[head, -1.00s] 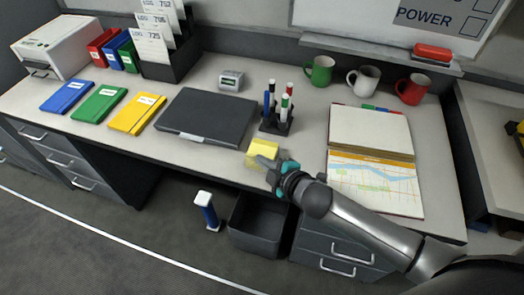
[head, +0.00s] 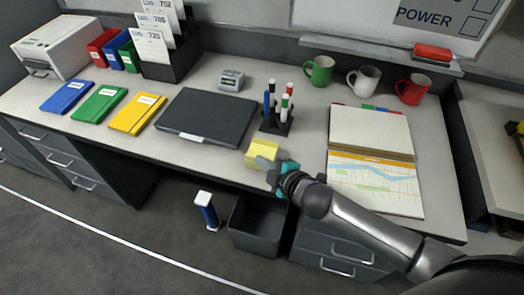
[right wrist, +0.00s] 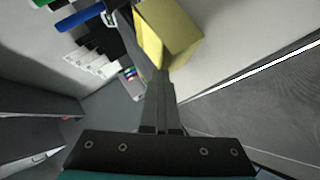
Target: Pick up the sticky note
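The sticky note (head: 263,151) is a small yellow pad near the front edge of the desk, between the dark laptop and the open map book. My right gripper (head: 264,162) reaches it from the front right. In the right wrist view, the fingers (right wrist: 158,75) are close together, and the yellow sticky note (right wrist: 178,28) shows at their tips. They appear shut on its near edge. The fingertips partly cover the pad. Whether it is clear of the desk cannot be told. My left gripper is not in view.
The closed laptop (head: 207,114) lies left of the pad. A pen holder (head: 276,124) stands just behind it, and the open map book (head: 373,183) lies to the right.

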